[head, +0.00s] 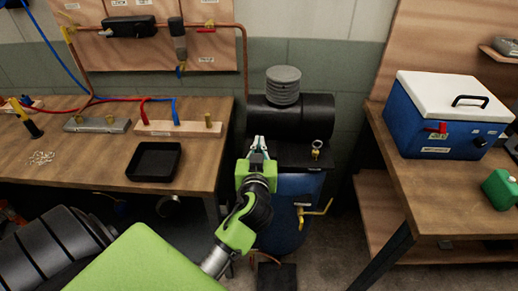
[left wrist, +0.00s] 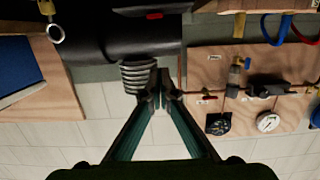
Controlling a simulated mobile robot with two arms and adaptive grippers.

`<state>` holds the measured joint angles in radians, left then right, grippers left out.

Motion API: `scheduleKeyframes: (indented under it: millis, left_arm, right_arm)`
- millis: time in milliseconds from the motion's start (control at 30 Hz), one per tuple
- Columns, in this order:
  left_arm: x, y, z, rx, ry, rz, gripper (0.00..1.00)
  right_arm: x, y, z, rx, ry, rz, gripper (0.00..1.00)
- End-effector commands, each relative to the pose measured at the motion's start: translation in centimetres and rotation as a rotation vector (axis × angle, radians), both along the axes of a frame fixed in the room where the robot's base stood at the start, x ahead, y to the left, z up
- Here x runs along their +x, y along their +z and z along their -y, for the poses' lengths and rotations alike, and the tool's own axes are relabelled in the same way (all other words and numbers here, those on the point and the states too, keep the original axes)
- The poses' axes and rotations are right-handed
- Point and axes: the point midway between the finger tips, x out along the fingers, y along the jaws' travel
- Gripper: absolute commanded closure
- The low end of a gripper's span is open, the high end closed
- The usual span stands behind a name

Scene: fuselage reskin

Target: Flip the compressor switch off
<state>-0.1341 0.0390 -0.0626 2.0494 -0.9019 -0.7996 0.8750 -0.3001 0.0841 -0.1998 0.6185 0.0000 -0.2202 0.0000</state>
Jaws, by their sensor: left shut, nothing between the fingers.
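The compressor stands between the two benches, with a blue tank (head: 285,210), a black cylindrical body (head: 310,116) and a grey ribbed cylinder (head: 283,85) on top. My left gripper (head: 258,144) is shut and empty in front of its black top plate, at the left side. In the left wrist view, the fingertips (left wrist: 161,78) appear beside the ribbed cylinder (left wrist: 137,75); I cannot tell whether they touch anything. A small red part (left wrist: 155,15) shows on a black surface there, possibly the switch; its position is unclear. In the head view my gripper covers that area. My right gripper is out of view.
A brass fitting with a ring (head: 317,148) and a yellow valve handle (head: 317,212) are on the compressor's right. The left bench holds a black tray (head: 154,161) and a hose manifold (head: 180,129). A blue cooler box (head: 440,115) stands on the right bench.

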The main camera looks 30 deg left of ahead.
Motion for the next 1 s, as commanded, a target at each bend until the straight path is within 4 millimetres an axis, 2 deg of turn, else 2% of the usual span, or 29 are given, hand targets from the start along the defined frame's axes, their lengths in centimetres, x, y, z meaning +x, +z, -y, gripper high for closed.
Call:
scheduleKeyframes:
  millis: [200,800,867,933,1000]
  left_arm:
    - [-1.6,0.6,1.0,-0.001,0.000,-0.001,1.00]
    - [-1.7,0.7,1.1,0.000,-0.001,-0.001,1.00]
    - [-1.6,0.3,1.2,0.001,-0.006,-0.010,1.00]
    - [-1.3,-1.3,1.7,0.004,-0.026,-0.042,1.00]
    - [-1.0,-4.2,2.5,0.007,-0.059,-0.101,1.00]
  right_arm:
    - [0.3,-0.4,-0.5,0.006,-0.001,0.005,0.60]
    - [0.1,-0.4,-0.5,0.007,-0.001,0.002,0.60]
    - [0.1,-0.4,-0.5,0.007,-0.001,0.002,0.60]
    - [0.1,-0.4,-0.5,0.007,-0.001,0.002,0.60]
    - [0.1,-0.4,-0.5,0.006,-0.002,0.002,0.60]
